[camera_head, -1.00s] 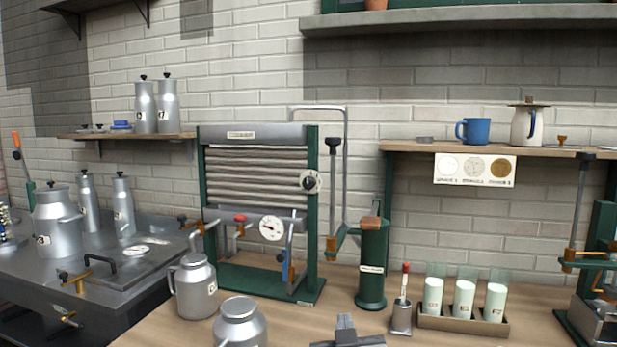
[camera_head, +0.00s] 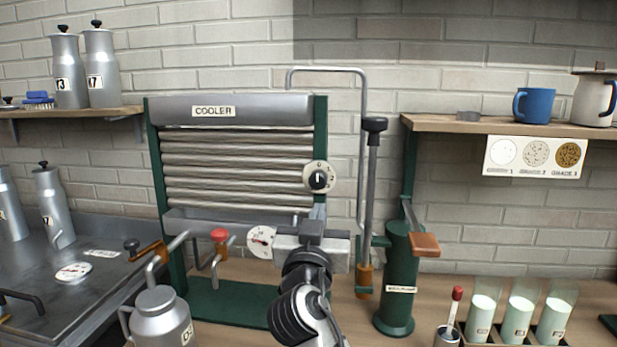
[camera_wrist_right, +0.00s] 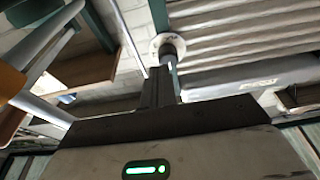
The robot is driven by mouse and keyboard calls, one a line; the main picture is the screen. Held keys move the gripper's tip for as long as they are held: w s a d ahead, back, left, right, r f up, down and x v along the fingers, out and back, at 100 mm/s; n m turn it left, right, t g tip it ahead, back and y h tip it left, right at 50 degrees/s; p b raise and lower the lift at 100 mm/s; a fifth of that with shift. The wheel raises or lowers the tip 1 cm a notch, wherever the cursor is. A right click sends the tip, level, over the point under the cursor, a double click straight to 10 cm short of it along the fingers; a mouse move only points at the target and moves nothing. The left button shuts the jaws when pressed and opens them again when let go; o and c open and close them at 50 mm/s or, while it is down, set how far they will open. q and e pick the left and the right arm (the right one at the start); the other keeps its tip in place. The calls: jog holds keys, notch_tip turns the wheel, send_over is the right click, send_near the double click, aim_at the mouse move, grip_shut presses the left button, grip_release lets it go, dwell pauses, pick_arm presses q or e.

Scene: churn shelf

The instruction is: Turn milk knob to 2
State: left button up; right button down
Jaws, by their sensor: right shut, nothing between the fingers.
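The knob (camera_head: 317,180) is black on a round white dial with small numerals, on the right post of the cooler (camera_head: 240,150). Its white mark appears to point upward, near the 0. My right gripper (camera_head: 312,228) is shut and empty, just below the knob in the head view. In the right wrist view the shut fingers (camera_wrist_right: 159,85) point toward the knob (camera_wrist_right: 172,45), whose dial shows behind it. I cannot tell whether the fingertips touch it. My left gripper is not in view.
A round gauge (camera_head: 262,241) and a red-topped valve (camera_head: 220,236) sit on the cooler's lower front. A green cylinder (camera_head: 398,285) and a tall rod (camera_head: 370,190) stand to the right. A milk can (camera_head: 160,318) stands at front left.

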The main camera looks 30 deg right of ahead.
aim_at(318, 180)
pick_arm(q)
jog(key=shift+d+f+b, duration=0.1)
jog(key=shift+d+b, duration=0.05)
jog(key=shift+b, duration=0.45)
pick_arm(e)
jog(key=shift+w+d, duration=0.9)
jog(key=shift+w, duration=0.25)
jog(key=shift+w+d, duration=0.9)
jog(key=shift+w, duration=0.2)
jog(key=shift+r, duration=0.25)
